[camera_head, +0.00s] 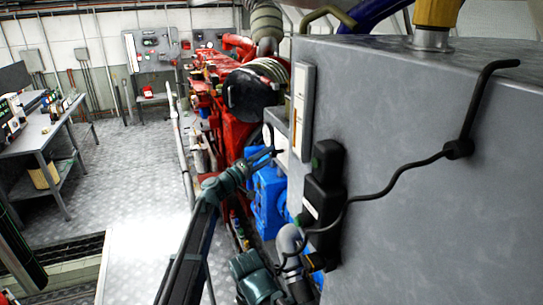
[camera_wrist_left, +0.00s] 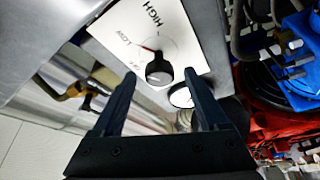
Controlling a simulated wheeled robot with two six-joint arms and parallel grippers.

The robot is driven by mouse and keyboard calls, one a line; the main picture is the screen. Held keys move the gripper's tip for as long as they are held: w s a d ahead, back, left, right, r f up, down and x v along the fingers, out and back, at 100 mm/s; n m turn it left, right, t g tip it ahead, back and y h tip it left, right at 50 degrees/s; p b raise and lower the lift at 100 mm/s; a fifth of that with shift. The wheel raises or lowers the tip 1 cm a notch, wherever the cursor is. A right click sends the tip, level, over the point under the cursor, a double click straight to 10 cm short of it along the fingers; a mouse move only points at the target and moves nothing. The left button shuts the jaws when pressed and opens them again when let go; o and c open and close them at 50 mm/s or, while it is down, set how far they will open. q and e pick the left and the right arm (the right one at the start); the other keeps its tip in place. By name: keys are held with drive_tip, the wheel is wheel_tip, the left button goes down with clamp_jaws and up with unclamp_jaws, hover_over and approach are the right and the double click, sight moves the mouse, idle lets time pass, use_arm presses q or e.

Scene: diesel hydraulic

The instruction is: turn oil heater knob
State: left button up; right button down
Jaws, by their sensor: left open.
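In the head view my left gripper (camera_head: 272,155) reaches to the side of the grey cabinet (camera_head: 420,150), and the knob cannot be made out there.
A black box (camera_head: 325,190) with a dark cable (camera_head: 398,179) is on the cabinet face. A red engine (camera_head: 215,85) and blue parts (camera_head: 268,200) lie beyond my left arm. A workbench (camera_head: 45,130) stands at the left, with open floor (camera_head: 125,165) between.

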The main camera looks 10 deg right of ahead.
use_arm(q)
drive_tip(key=b+v, duration=0.1)
drive_tip(key=v, duration=1)
drive_tip(key=shift+b, duration=0.35)
drive_tip(key=shift+s, duration=0.1)
drive_tip(key=s+a+f+m+g+y, duration=0.2)
drive_tip(key=s+a+f+g+y, duration=0.15)
drive_tip(key=s+f, duration=0.55)
drive_tip(key=s+a+f+m+g+y, duration=0.1)
drive_tip(key=s+a+f+g+y, duration=0.3)
drive_tip(key=s+f, duration=0.45)
drive_tip(key=s+a+f+n+g+y, duration=0.1)
drive_tip(key=s+a+f+y, duration=0.35)
drive_tip(key=s+a, duration=0.2)
drive_tip(key=s+a+f+g+y, duration=0.1)
drive_tip(key=s+a+f+y, duration=0.4)
drive_tip(key=a, duration=0.3)
drive_tip(key=s+d+m+g+y+b, duration=0.1)
drive_tip(key=s+d+m, duration=0.2)
drive_tip(key=s+d, duration=0.4)
drive_tip(key=d, duration=0.3)
